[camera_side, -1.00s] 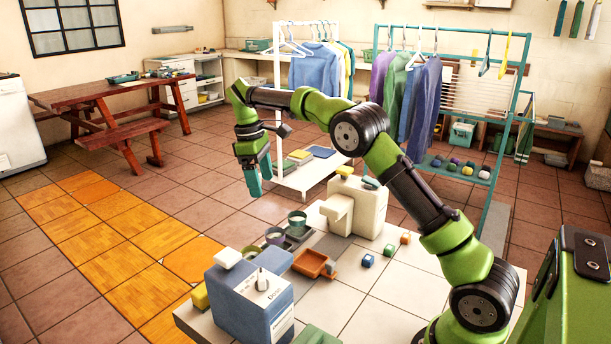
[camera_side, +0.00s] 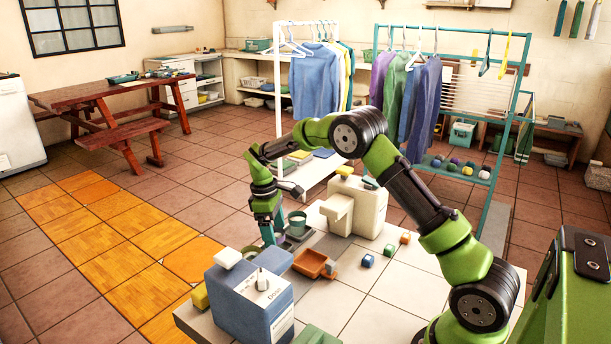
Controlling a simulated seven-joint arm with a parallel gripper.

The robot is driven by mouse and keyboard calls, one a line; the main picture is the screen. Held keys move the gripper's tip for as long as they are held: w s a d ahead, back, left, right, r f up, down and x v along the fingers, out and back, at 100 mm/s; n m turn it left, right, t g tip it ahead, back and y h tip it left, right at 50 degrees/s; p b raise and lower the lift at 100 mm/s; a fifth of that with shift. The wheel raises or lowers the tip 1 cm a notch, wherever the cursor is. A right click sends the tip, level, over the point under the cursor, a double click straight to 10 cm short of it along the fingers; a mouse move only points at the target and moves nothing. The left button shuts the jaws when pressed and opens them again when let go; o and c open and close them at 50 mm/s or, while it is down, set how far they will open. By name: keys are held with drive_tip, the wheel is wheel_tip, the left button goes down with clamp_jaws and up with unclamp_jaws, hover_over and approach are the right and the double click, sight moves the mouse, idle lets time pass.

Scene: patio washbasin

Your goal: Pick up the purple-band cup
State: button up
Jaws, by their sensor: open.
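My gripper (camera_side: 271,240) points down at the far left edge of the white tiled counter (camera_side: 385,305), its teal fingers low over the spot where the purple-band cup stood. The cup is mostly or wholly hidden behind the fingers, so I cannot tell whether they are around it or beside it. The jaws are open.
An orange-brown tray (camera_side: 311,263) lies just in front of the cups. A blue-grey box (camera_side: 248,302) stands nearer, and a cream dispenser (camera_side: 366,207) stands behind right.

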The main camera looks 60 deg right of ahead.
drive_tip(key=shift+s+f, duration=0.1)
drive_tip(key=shift+f, duration=0.7)
drive_tip(key=shift+c, duration=0.4)
drive_tip(key=c, duration=1)
drive_tip(key=shift+r, duration=0.15)
